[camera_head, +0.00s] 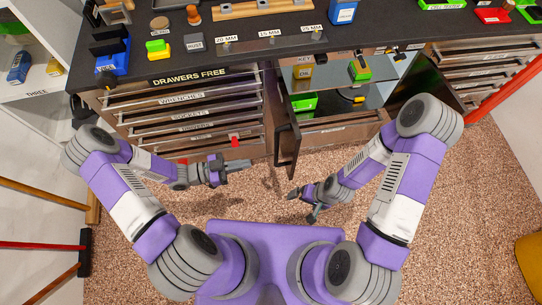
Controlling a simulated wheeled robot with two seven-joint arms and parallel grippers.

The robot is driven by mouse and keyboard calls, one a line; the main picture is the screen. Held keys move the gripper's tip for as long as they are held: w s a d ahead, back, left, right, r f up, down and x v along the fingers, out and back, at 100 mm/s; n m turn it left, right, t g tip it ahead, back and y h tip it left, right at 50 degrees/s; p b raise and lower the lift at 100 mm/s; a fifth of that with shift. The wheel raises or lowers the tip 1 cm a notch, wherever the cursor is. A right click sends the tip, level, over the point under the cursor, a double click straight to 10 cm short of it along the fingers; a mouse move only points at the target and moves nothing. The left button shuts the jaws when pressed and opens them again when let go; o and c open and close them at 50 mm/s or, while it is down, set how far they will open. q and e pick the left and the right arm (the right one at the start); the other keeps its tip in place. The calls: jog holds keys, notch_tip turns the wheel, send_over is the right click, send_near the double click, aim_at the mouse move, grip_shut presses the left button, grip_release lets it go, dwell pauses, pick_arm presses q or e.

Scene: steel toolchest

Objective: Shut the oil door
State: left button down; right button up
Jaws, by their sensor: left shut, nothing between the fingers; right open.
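The oil door (291,150) stands open, swung out toward me from the left side of its compartment and seen nearly edge-on. A dark handle shows on its left face. My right gripper (301,203) is open and empty, below and slightly right of the door's near end.
Labelled drawers (185,115) fill the chest left of the door, with a small red item (234,141) at a lower one. More drawers (485,70) stand at the right beside a red bar (505,85). The dark worktop (270,42) carries several tools. The speckled floor before the chest is clear.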

aim_at(293, 155)
pick_arm(q)
jog(key=b+x, duration=0.1)
jog(key=x, duration=1.2)
jog(key=shift+d+b, duration=0.4)
